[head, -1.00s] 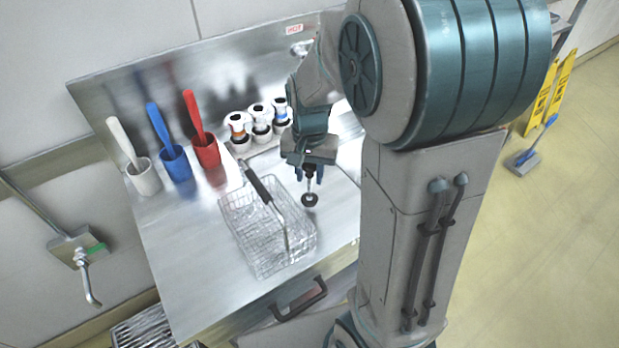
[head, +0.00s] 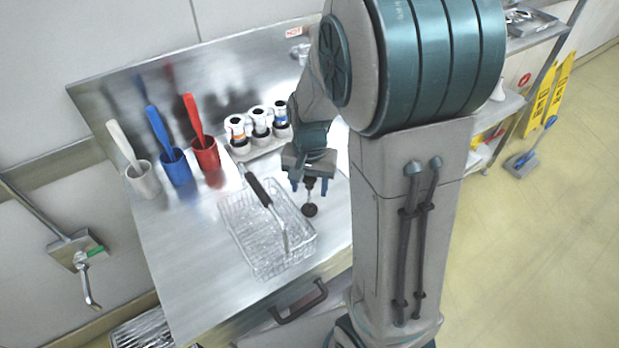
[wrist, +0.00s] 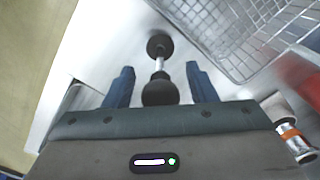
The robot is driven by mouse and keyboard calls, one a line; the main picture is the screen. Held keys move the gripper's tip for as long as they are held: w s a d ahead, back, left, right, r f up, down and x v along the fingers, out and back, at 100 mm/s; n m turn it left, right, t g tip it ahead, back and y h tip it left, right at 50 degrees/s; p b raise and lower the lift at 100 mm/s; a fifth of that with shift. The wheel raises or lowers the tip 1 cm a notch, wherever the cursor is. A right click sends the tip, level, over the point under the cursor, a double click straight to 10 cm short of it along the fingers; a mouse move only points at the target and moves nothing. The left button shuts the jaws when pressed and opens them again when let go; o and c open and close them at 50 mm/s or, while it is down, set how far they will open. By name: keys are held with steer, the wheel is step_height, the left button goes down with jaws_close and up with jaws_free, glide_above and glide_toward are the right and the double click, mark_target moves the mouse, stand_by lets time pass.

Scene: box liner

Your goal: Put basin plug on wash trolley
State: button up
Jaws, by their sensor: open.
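The basin plug (head: 310,210) is a black disc with a thin metal stem and a black knob. It appears upright over the steel counter, right of the wire basket; I cannot tell for certain whether it touches the steel. My gripper (head: 310,184) is above it, pointing down. In the wrist view, the open blue fingers of my gripper (wrist: 161,86) are on either side of the basin plug's knob (wrist: 160,92), with gaps on both sides. A metal shelved unit (head: 535,35) at the upper right may be the wash trolley; my arm partly hides it.
A wire basket (head: 240,238) with a dark handle stands close left of my gripper; it shows in the wrist view (wrist: 245,45). White-capped bottles (head: 259,122) stand behind. White, blue and red cups (head: 206,156) hold brushes. Yellow floor signs (head: 553,95) stand at right.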

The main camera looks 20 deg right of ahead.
step_height(320, 180, up, 11)
steer(key=shift+r, duration=0.1)
steer(key=shift+s+r, duration=0.2)
steer(key=shift+r, duration=0.35)
steer(key=s+n+t, duration=0.3)
steer(key=s+n, duration=0.2)
steer(key=s, duration=0.7)
steer(key=shift+s+a+r+n+t, duration=0.2)
steer(key=shift+s+n+t, duration=0.1)
steer(key=shift+s+n, duration=0.1)
